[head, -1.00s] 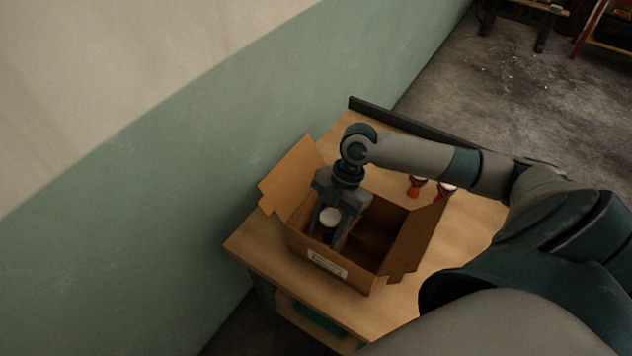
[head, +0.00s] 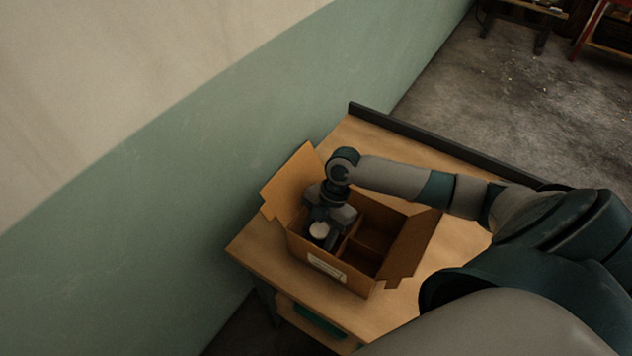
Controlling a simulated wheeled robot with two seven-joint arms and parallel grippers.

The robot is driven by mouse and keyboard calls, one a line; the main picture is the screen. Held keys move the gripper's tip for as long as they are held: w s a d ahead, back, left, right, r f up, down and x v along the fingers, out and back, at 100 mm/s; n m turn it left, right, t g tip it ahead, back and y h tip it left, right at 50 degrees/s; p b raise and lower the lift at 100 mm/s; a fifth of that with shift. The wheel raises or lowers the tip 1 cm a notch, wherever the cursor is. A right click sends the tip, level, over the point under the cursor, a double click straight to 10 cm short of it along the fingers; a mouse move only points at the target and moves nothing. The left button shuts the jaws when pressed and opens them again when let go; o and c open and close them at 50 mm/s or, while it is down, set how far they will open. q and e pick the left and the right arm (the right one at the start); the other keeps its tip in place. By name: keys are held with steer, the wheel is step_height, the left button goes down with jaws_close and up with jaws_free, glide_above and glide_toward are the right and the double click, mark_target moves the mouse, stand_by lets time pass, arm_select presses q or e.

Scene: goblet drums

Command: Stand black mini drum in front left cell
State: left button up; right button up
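The black mini drum (head: 319,230) shows mostly its round white head, seen from above; its body is dark and largely hidden in the box. My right gripper (head: 321,232) points down into the cardboard box (head: 327,267), with its fingers on either side of the drum, shut on it. The drum is in the front left cell, near the labelled front wall. Whether its base touches the box floor is hidden. My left gripper is not in view.
Cardboard dividers split the box; the right cells (head: 362,258) look empty. Open flaps stand out at the left (head: 291,183) and right (head: 413,246). The box sits on a wooden table (head: 262,247) beside a green and cream wall (head: 200,190).

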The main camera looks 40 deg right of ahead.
steer(key=shift+f, duration=0.2)
steer(key=shift+f, duration=0.1)
steer(key=o, duration=1)
steer(key=shift+o, duration=0.2)
steer(key=b+v, duration=0.3)
steer(key=v, duration=0.8)
steer(key=shift+d+r, duration=0.15)
steer(key=shift+r, duration=0.45)
